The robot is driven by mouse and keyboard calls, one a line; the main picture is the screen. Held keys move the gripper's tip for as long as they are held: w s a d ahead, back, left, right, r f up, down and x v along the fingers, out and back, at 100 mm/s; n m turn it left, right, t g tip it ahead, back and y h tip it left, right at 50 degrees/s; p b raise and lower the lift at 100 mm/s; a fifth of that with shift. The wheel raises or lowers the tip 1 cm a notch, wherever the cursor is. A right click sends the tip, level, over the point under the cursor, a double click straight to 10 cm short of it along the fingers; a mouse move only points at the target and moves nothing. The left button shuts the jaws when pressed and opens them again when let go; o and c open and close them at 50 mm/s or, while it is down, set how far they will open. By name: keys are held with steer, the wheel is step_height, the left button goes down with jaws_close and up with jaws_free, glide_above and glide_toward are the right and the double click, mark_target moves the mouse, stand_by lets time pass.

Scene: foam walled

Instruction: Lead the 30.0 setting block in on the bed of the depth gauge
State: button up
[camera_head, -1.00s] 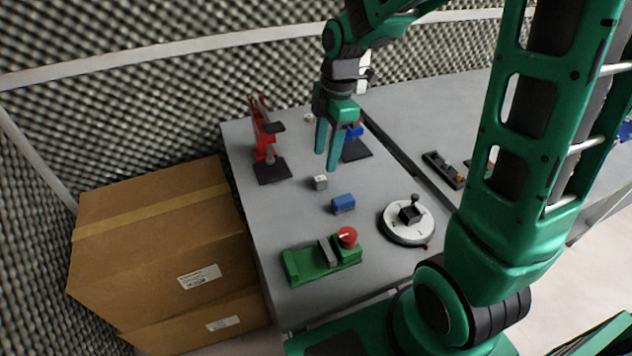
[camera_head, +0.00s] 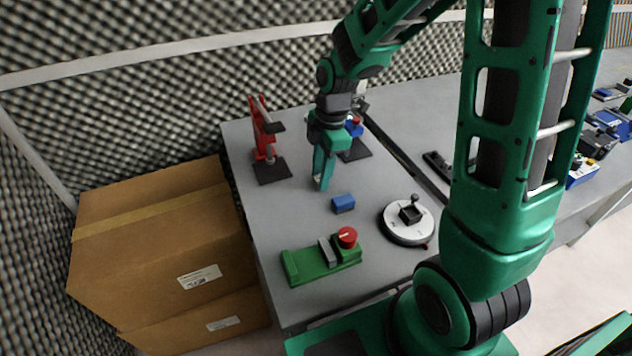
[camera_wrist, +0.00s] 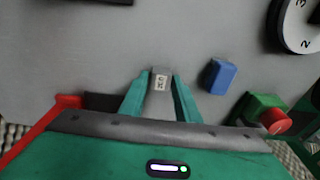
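The 30.0 setting block (camera_wrist: 161,82) is a small grey block with a white label that reads upside down in the wrist view. My gripper (camera_head: 321,185) is down at the table with its fingers around it. In the wrist view one finger of my gripper (camera_wrist: 160,88) lies on each side, very near or touching; whether they grip is unclear. In the head view the fingers mostly hide the block. I cannot tell for sure which device is the depth gauge; a red upright stand (camera_head: 264,132) with a dark base plate (camera_head: 272,172) stands left of my gripper.
A blue block (camera_head: 343,203) lies close by. A green fixture (camera_head: 305,263) with a red knob (camera_head: 347,237) and a round white dial (camera_head: 398,230) stand nearer. A blue stand's dark base (camera_head: 356,150) is behind my gripper. Cardboard boxes (camera_head: 150,230) stand left of the table.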

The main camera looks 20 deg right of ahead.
jaws_close()
